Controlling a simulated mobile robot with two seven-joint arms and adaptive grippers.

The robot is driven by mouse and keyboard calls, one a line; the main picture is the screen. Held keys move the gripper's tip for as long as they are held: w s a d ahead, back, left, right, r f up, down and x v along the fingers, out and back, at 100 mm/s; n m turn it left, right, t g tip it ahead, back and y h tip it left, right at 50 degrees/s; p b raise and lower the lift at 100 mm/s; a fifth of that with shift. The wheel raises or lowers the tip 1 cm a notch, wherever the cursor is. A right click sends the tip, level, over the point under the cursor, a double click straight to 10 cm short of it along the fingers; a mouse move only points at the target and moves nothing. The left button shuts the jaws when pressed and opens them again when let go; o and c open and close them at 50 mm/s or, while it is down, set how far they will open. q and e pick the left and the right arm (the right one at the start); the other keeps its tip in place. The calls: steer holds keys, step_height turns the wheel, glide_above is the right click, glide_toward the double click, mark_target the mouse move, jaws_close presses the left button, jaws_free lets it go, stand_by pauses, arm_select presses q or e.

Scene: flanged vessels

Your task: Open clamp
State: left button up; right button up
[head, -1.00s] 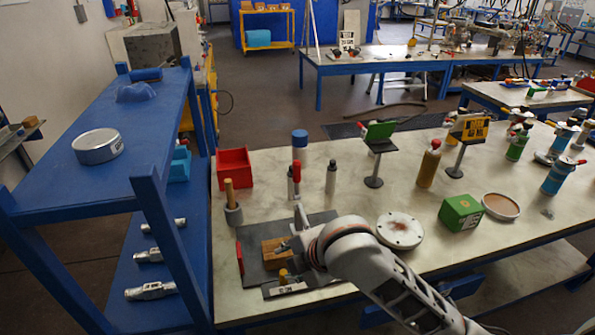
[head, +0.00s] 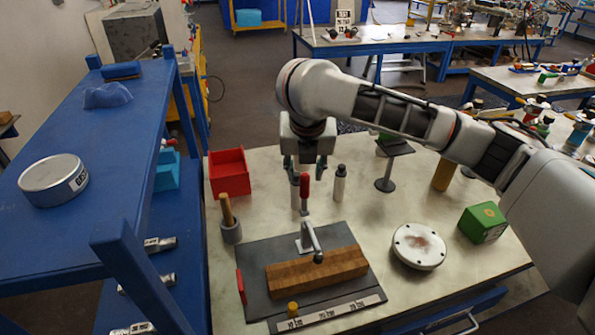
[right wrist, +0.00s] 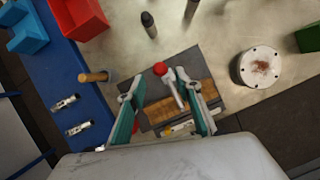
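The clamp (head: 307,238) has a red handle (head: 304,188) that stands upright. Its metal arm reaches over a wooden block (head: 318,273), with a black tip at or just above the block's top; I cannot tell if it touches. The clamp and block are on a dark grey plate (head: 258,252). My right gripper (head: 306,168) points down just above the red handle. In the right wrist view its teal fingers (right wrist: 158,82) are spread open, with the red handle end (right wrist: 160,68) showing near the gap between them. My left gripper is not in view.
A red bin (head: 229,174), a holder with a wooden-handled tool (head: 230,225) and a dark-capped bottle (head: 340,184) stand around the plate. A round flange (head: 418,246) and a green box (head: 483,222) are to the right. A blue shelf (head: 110,195) borders the left.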

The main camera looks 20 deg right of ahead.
mark_target(305, 185)
steer(key=shift+d, duration=0.1)
steer(key=x, duration=0.3)
steer(key=shift+s, duration=0.3)
steer(key=x, duration=0.3)
steer(key=shift+w+f, duration=0.4)
steer(key=shift+f, duration=0.25)
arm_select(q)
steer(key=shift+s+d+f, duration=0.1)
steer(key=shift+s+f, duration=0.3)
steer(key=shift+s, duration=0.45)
arm_select(e)
jaws_close()
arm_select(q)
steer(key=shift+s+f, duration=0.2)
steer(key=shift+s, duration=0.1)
